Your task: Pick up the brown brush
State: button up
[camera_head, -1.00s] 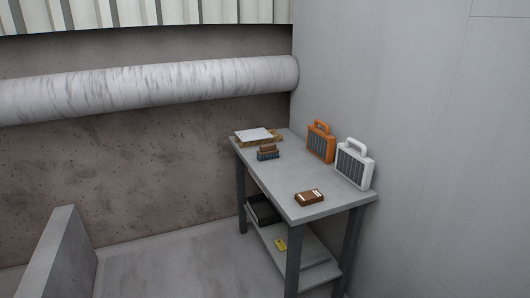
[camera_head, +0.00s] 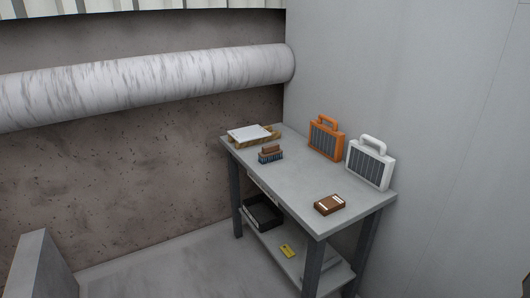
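The brown brush (camera_head: 271,154) stands on the top of the grey table, toward its far left part. It has a brown handle block on top and dark bluish bristles below. It lies just in front of a wooden tray with a white sheet-like top (camera_head: 252,135). The grey table (camera_head: 289,185) stands against the right wall. My gripper is not in view.
An orange case (camera_head: 326,138) and a white case (camera_head: 370,162) stand along the table's wall side. A brown box (camera_head: 329,204) lies near the front. The lower shelf holds a black bin (camera_head: 263,212) and a yellow item (camera_head: 287,251). A concrete block (camera_head: 42,265) stands lower left.

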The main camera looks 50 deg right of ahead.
aim_at(269, 153)
jog(key=i, duration=2.05)
jog(key=z, duration=4.1)
jog(key=i, duration=0.1)
jog(key=u, duration=2.95)
jog(key=i, duration=0.55)
jog(key=z, duration=0.1)
